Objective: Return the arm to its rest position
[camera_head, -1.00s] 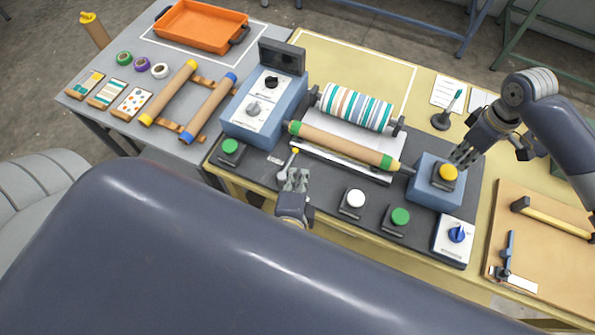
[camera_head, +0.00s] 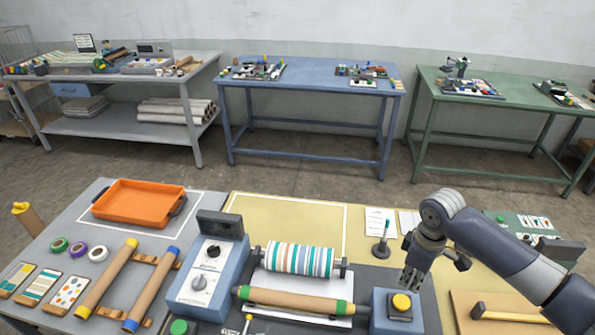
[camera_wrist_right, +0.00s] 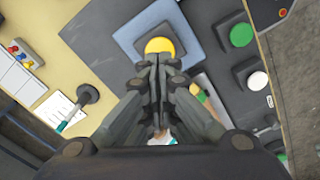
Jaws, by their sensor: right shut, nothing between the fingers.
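My right gripper (camera_head: 413,280) is above the blue box (camera_head: 381,327) with the yellow button (camera_head: 401,302), at the right end of the calender press. Its fingers are shut and empty. In the right wrist view the closed fingers (camera_wrist_right: 157,62) point toward the yellow button (camera_wrist_right: 160,46), with the fingertips overlapping its lower edge in the picture. I cannot tell the exact gap to the button. The right arm (camera_head: 500,250) comes in from the right. My left gripper does not show in the head view.
The press has a striped roll (camera_head: 300,259) and a brown roller (camera_head: 295,299). A blue control box (camera_head: 208,275) stands to its left. A pen stand (camera_head: 381,251) is beside the right gripper. A hammer (camera_head: 510,314) lies at the right. An orange tray (camera_head: 138,203) sits at the back left.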

